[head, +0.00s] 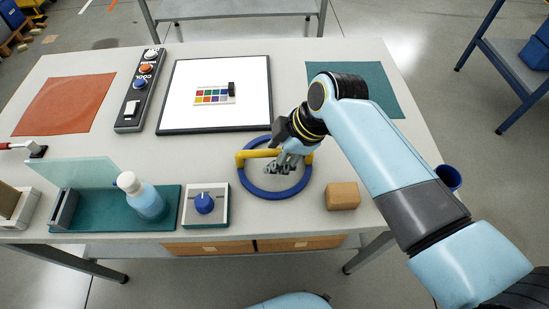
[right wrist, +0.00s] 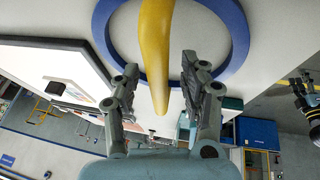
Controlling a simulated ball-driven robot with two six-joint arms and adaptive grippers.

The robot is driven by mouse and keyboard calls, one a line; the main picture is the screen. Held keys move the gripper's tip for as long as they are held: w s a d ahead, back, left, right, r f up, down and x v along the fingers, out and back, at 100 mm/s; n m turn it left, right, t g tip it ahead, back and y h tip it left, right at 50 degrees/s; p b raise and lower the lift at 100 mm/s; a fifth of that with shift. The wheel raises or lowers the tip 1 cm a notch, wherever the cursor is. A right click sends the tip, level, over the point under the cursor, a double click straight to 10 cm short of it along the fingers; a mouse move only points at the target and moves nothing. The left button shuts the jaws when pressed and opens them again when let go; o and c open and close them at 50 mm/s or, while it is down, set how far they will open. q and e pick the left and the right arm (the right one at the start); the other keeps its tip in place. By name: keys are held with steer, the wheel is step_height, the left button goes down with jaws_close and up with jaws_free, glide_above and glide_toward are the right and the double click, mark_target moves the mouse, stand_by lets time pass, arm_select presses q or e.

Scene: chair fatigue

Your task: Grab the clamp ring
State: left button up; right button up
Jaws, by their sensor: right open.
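The clamp ring is a blue ring (head: 272,195) with a yellow bar (head: 245,156) across it, flat on the table in the head view. In the right wrist view the blue ring (right wrist: 237,38) and the yellow bar (right wrist: 155,45) fill the upper middle. My right gripper (head: 284,166) is over the ring. Its jaws are open in the right wrist view (right wrist: 160,66), one finger on each side of the bar; I cannot tell whether they touch it. A dark arm part at the right wrist view's right edge looks like my left arm, its jaws unclear.
A cardboard-brown block (head: 342,196) is right of the ring. A blue knob box (head: 205,205) and spray bottle (head: 146,198) are to its left. A framed white board (head: 215,118) lies behind it. A blue cup (head: 449,177) is at the right edge.

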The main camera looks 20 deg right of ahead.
steer(key=shift+c, duration=0.3)
jaws_close()
stand_by(0.5)
